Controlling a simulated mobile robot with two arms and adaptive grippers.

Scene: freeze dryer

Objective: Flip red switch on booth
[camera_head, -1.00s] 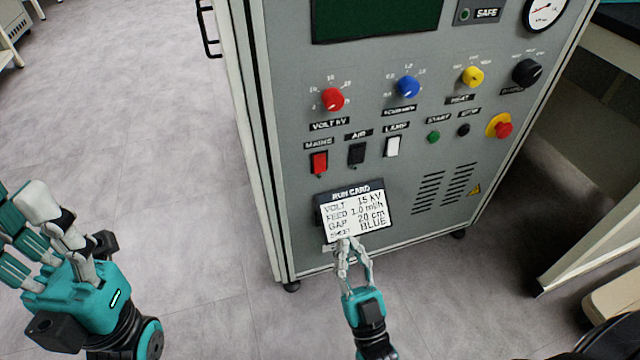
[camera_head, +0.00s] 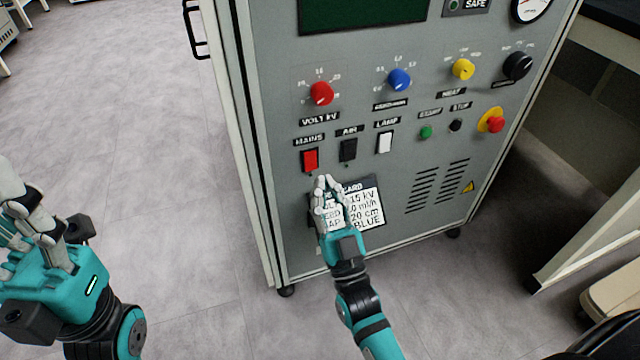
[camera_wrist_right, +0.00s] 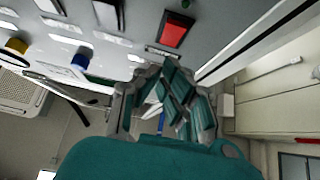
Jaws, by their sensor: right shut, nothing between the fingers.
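The red switch (camera_head: 310,160) sits under the MAINS label on the booth's grey front panel (camera_head: 290,215). It also shows in the right wrist view (camera_wrist_right: 174,30), just beyond the fingers. My right gripper (camera_head: 323,181) is shut and empty. In the head view its fingertips are just below and slightly right of the red switch, over the run card (camera_head: 368,205), hiding part of it. A small gap shows between the fingertips and the switch; touch on the panel cannot be told. My left gripper (camera_head: 35,215) is at the far left, away from the booth, partly cut off.
A black switch (camera_head: 348,149) and a white switch (camera_head: 385,142) stand right of the red one. Above are red (camera_head: 321,93), blue (camera_head: 400,79) and yellow knobs. A red emergency button (camera_head: 495,125) is at the right. Open floor (camera_head: 150,150) lies left of the booth.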

